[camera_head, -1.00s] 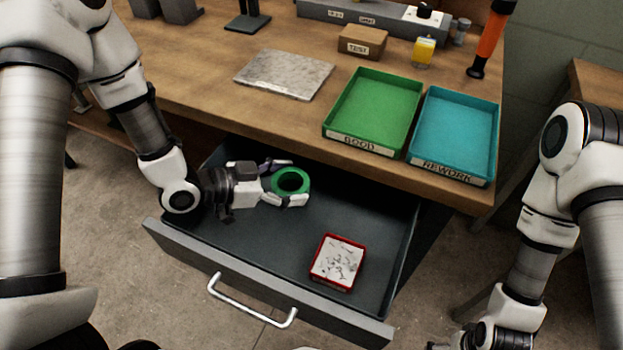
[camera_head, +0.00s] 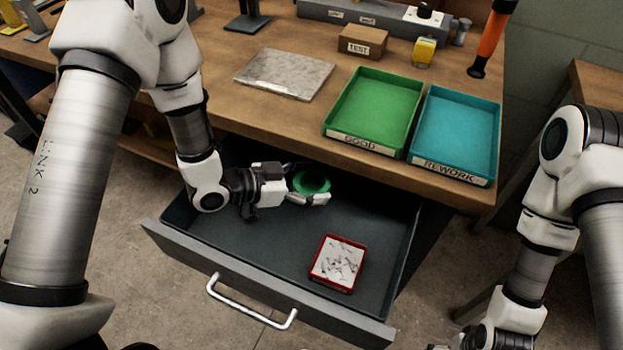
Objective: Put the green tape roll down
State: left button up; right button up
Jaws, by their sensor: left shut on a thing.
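The green tape roll (camera_head: 314,181) is held between the fingers of my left gripper (camera_head: 310,189), over the rear part of the open drawer (camera_head: 250,251). The gripper is shut on the roll, and the roll looks tilted. I cannot tell whether the roll touches the drawer floor. My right gripper (camera_head: 447,346) is barely in view at the bottom edge, mostly cut off, so its jaws cannot be read.
A red box (camera_head: 336,287) with small dark bits lies in the drawer's front right. On the workbench stand a green GOOD tray (camera_head: 345,137), a teal REWORK tray (camera_head: 450,172), a metal plate (camera_head: 285,74) and a cardboard box (camera_head: 362,41). The drawer's middle floor is clear.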

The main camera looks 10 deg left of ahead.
pick_arm(q)
jog(key=o, duration=1.1)
jog(key=shift+f, duration=0.1)
jog(key=shift+s+a+r+p, duration=0.15)
jog(key=shift+r+p, duration=0.1)
jog(key=shift+r, duration=0.2)
jog(key=shift+a+r+p, duration=0.15)
jog(key=shift+r+p, duration=0.05)
jog(key=shift+r, duration=0.2)
jog(key=shift+p+v, duration=0.9)
jog(key=shift+v, duration=4.7)
jog(key=shift+s+f, duration=0.1)
jog(key=shift+f, duration=0.05)
